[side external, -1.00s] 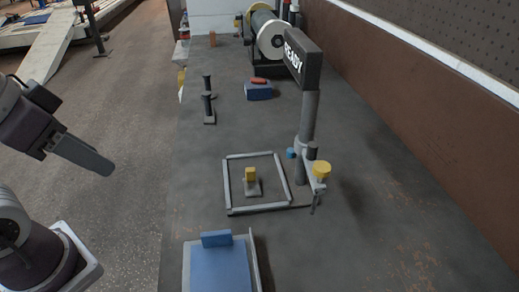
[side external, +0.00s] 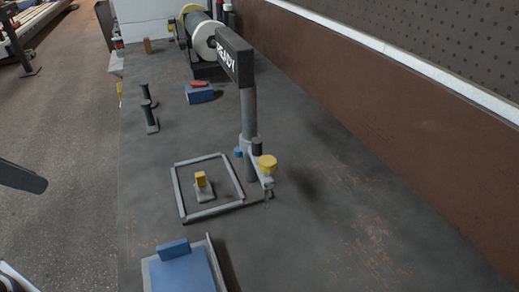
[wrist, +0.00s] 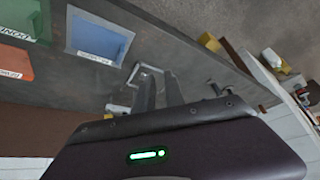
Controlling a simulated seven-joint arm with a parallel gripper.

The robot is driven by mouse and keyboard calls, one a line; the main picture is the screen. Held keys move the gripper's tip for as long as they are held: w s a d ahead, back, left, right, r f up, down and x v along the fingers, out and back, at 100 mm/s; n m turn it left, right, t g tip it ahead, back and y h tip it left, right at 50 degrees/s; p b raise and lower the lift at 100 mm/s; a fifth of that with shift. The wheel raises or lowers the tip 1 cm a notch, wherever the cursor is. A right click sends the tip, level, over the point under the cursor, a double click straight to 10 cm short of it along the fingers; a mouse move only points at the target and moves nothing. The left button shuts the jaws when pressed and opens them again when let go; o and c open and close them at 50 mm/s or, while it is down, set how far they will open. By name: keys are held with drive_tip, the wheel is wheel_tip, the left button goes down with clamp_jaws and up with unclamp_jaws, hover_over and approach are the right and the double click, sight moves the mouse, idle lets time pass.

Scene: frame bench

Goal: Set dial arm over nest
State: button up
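In the side view, a grey post (side external: 249,125) carries a low, short arm with a yellow round cap (side external: 267,163), which looks like the dial arm. The arm points toward the camera, at the right of a pale square frame (side external: 213,210) lying on the bench. Inside the frame stands a small yellow block on a grey base (side external: 202,186), possibly the nest; the arm is not above it. My gripper (side external: 22,178) is at the left edge, mostly cut off, well away from the post. In the wrist view its two dark fingers (wrist: 159,90) look apart, with nothing visible between them.
A roller machine (side external: 203,38) stands at the back. The brown wall (side external: 360,100) bounds the right side.

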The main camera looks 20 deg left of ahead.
drive_tip(key=w+d+r, duration=0.1)
drive_tip(key=w, duration=0.1)
drive_tip(key=w+d+r+m, duration=0.1)
drive_tip(key=w+r, duration=0.1)
drive_tip(key=w+r+m, duration=0.1)
drive_tip(key=w, duration=0.2)
drive_tip(key=shift+w+d+r+g+h, duration=0.1)
drive_tip(key=shift+d+r+g+h, duration=0.05)
drive_tip(key=shift+d+g+h, duration=0.2)
clamp_jaws()
drive_tip(key=m+g+h, duration=0.2)
drive_tip(key=m+g, duration=0.1)
drive_tip(key=m, duration=0.5)
hover_over(257, 153)
drive_tip(key=d, duration=0.3)
wheel_tip(257, 153, down, 5)
drive_tip(key=shift+w+d+t, duration=0.15)
drive_tip(key=shift+d+t, duration=0.05)
drive_tip(key=shift+t, duration=0.05)
drive_tip(key=x, duration=1.1)
drive_tip(key=s+a, duration=0.2)
drive_tip(key=a, duration=0.1)
drive_tip(key=shift+s+r, duration=0.4)
